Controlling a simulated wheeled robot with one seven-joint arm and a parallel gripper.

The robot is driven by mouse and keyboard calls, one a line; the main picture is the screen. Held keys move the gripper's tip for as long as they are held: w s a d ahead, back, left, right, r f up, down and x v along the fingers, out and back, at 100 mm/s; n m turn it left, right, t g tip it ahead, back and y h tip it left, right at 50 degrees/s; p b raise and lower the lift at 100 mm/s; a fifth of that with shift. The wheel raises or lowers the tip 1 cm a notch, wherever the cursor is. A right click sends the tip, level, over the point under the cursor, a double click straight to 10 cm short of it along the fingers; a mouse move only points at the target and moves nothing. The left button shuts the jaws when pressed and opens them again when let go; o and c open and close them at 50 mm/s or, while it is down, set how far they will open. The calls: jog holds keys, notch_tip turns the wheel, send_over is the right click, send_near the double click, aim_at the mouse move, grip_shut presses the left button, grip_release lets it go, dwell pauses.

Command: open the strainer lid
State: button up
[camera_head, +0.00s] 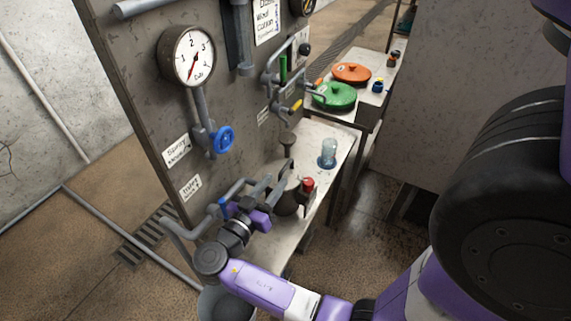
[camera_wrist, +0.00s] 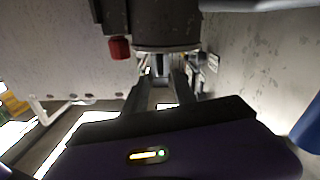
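The strainer appears to be the dark grey cylinder (camera_head: 287,203) on the bench beside the pipework; my gripper partly covers it in the head view. In the wrist view a dark cylindrical body (camera_wrist: 165,22) hangs in from the top, with a paler rim (camera_wrist: 168,48) that may be the lid's edge. My gripper (camera_head: 268,186) is beside this cylinder. In the wrist view the two fingers of my gripper (camera_wrist: 163,82) stand apart, pointing toward the rim, with a gap between them. I cannot tell whether they touch the lid.
A red-capped fitting (camera_head: 308,186) stands close to the cylinder; red also shows in the wrist view (camera_wrist: 120,48). A clear jar (camera_head: 328,152) stands on the bench (camera_head: 318,208). A blue valve wheel (camera_head: 222,139) and pipes are on the panel. Green (camera_head: 335,95) and orange (camera_head: 352,72) lids lie farther back.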

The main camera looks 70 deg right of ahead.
aim_at(282, 174)
jog(key=p+x, duration=0.1)
jog(key=x, duration=0.5)
jog(key=shift+s+p, duration=0.1)
jog(key=shift+p, duration=0.3)
jog(key=shift+s+d, duration=0.1)
jog(key=shift+d, duration=0.5)
grip_shut()
jog(key=shift+s+f, duration=0.1)
jog(key=shift+s, duration=0.05)
dwell(0.4)
